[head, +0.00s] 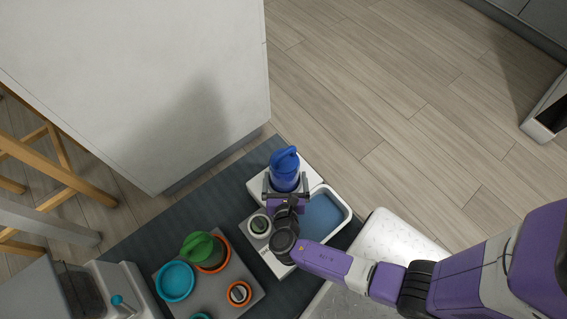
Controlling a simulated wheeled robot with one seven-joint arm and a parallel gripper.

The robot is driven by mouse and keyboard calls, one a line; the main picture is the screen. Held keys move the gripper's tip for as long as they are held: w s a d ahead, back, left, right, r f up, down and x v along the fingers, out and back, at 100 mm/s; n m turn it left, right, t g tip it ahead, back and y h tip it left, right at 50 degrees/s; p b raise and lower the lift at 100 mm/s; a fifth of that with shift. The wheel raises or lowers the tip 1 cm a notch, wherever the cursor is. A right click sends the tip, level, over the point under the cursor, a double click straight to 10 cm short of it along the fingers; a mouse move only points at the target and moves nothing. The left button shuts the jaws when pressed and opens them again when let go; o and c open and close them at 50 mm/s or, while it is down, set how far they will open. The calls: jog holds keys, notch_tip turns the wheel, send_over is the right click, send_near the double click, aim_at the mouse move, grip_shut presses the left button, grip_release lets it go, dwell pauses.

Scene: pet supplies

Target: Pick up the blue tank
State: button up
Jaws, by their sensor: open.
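The blue tank (285,165) stands upright on a white base (304,164), a blue cylinder with a rounded, handle-like top. My gripper (285,188) reaches it from the near side, its dark fingers spread to the left and right of the tank's lower part. The jaws are open around or just in front of the tank; I cannot tell whether they touch it. My gripper and wrist hide the tank's lower front.
A white basin of blue water (325,213) is close on the right. A small dark-topped jar (259,225) is on the left. A grey tray (222,293) holds a teal bowl (175,281) and a green item (203,248). A white cabinet (150,80) rises behind left.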

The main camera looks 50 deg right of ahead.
jog(key=b+x, duration=0.3)
jog(key=x, duration=0.3)
jog(key=shift+w+f, duration=0.1)
jog(key=shift+w, duration=0.05)
jog(key=c, duration=1.3)
